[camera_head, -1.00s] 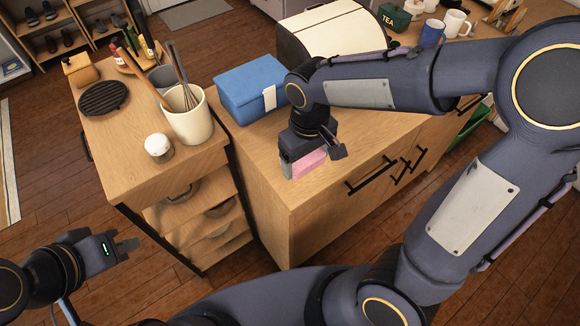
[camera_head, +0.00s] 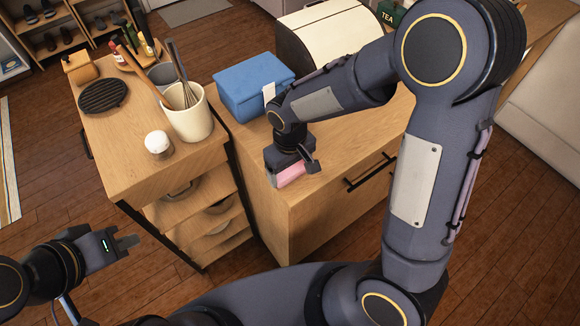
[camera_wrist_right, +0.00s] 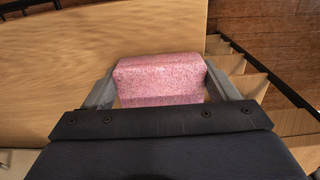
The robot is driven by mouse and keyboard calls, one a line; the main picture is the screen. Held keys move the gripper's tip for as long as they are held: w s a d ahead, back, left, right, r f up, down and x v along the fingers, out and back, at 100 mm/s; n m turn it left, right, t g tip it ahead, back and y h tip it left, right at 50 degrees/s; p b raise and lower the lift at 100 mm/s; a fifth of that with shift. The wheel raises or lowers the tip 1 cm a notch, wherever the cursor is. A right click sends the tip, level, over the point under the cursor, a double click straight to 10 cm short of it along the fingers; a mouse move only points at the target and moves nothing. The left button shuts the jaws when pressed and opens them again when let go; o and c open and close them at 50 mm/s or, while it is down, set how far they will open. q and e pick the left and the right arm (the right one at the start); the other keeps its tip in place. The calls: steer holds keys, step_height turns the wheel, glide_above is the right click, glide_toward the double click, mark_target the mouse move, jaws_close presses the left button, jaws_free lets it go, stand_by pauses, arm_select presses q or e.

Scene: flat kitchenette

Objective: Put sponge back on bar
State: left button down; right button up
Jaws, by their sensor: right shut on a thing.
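The pink sponge (camera_head: 289,176) is between the fingers of my right gripper (camera_head: 290,172), over the front left part of the wooden counter. The right wrist view shows the speckled sponge (camera_wrist_right: 160,79) with a finger against each side; I cannot tell whether it touches the wood. My left gripper (camera_head: 126,244) is at the lower left, over the floor, away from the sponge. Its fingers look close together, but whether they are open or shut is unclear. I cannot make out a bar for the sponge.
A blue box (camera_head: 252,86) and a bread bin (camera_head: 330,45) stand on the counter (camera_head: 240,140) behind my right gripper. A lower-left wooden cart (camera_head: 115,150) carries a white utensil crock (camera_head: 190,118), a white-topped shaker (camera_head: 158,144) and a black trivet (camera_head: 102,95). A dark drawer handle (camera_head: 370,172) projects from the counter front.

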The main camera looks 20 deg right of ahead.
mark_target(290, 169)
steer(key=o, duration=0.9)
steer(key=shift+f, duration=0.1)
steer(key=shift+w+r, duration=0.1)
steer(key=shift+r, duration=0.65)
step_height(290, 169, up, 11)
steer(key=s+d+r+m+t+y, duration=0.1)
steer(key=s+d+m+t+y, duration=0.1)
steer(key=s, duration=0.5)
steer(key=s+d+r+m+t+y, duration=0.1)
steer(key=s+d+m+t, duration=0.2)
steer(key=s+d, duration=0.4)
steer(key=shift+s+r+m+t+y, duration=0.15)
steer(key=shift+s+m+t+y, duration=0.2)
steer(key=shift+s, duration=0.45)
